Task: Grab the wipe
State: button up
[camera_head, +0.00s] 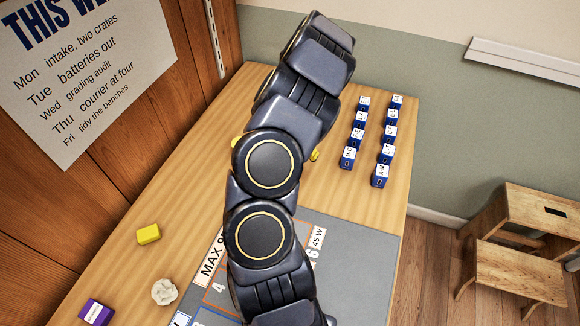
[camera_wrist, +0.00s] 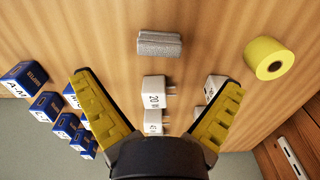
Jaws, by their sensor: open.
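My gripper (camera_wrist: 157,84) is open, its two yellow ridged fingers spread wide in the wrist view, with nothing held. A grey, folded, cloth-like bundle (camera_wrist: 159,43) lies on the wooden table beyond the fingertips, near the middle; it may be the wipe. It is hidden behind my arm in the head view. A crumpled off-white lump (camera_head: 163,291) lies on the table at the lower left of the head view; I cannot tell whether that is the wipe. In the head view my arm hides most of the gripper.
White plug blocks (camera_wrist: 153,90) stand between the fingers. A yellow roll (camera_wrist: 269,60) lies right of them. Blue labelled boxes (camera_head: 384,153) stand in two rows. A yellow block (camera_head: 148,233), a purple box (camera_head: 96,313) and a grey mat (camera_head: 372,262) are on the table (camera_head: 190,190).

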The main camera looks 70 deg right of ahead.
notch_tip(320, 180, down, 7)
jog(key=shift+d+r, duration=0.1)
jog(key=c, duration=0.9)
